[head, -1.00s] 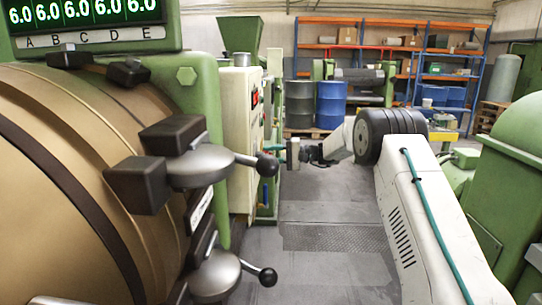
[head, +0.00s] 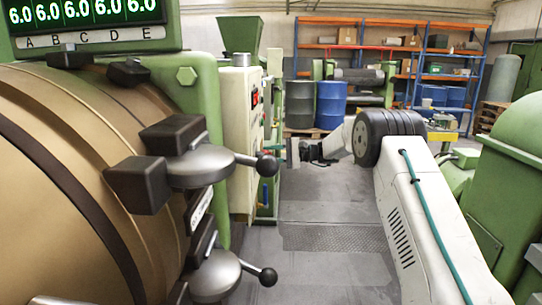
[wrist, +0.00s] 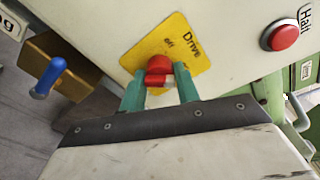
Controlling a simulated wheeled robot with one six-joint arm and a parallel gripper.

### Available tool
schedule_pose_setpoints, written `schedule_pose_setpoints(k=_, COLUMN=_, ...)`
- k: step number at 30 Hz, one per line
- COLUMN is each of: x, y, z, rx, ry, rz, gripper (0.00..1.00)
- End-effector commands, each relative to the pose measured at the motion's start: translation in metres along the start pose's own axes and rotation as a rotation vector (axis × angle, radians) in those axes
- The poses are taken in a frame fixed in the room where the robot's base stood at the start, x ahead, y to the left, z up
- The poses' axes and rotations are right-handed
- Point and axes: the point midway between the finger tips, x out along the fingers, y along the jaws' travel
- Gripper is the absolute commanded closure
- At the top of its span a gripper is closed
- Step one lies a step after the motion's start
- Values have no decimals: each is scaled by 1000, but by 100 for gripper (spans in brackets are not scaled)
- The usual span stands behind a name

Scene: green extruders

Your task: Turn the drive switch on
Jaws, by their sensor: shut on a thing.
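The drive switch (wrist: 159,66) is a red knob on a yellow plate (wrist: 190,50) marked "Drive" and "off" in the wrist view. The plate is on a pale cabinet front and looks tilted in this view. My gripper (wrist: 160,80) has its two teal fingers on either side of the red knob, shut on it. Any "on" mark is not visible. In the head view my gripper (head: 293,153) is at the pale cabinet (head: 238,130), and the switch cannot be made out there.
A red "Halt" button (wrist: 284,35) is right of the plate. A blue-handled lever (wrist: 48,77) is at the left. In the head view, black ball-ended handles (head: 267,165) stick out from the large brown drum (head: 70,190). The grey floor (head: 325,205) between the machines is clear.

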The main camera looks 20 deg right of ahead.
Motion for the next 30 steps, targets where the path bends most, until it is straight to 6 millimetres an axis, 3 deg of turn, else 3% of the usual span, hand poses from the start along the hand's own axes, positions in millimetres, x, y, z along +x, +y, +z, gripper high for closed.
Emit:
schedule_pose_setpoints(k=6, x=-2, y=-3, z=0, rx=-4, ry=4, rz=-4, gripper=91)
schedule_pose_setpoints(k=7, x=-2, y=-3, z=0, rx=-4, ry=4, rz=-4, gripper=66)
schedule_pose_setpoints(k=9, x=-2, y=-3, z=0, rx=-5, ry=3, rz=-4, gripper=48)
schedule_pose_setpoints(k=20, x=-6, y=-2, z=0, rx=-3, ry=2, rz=-2, gripper=48)
schedule_pose_setpoints(k=30, x=-61, y=-2, z=-1, rx=-3, ry=4, rz=-3, gripper=48)
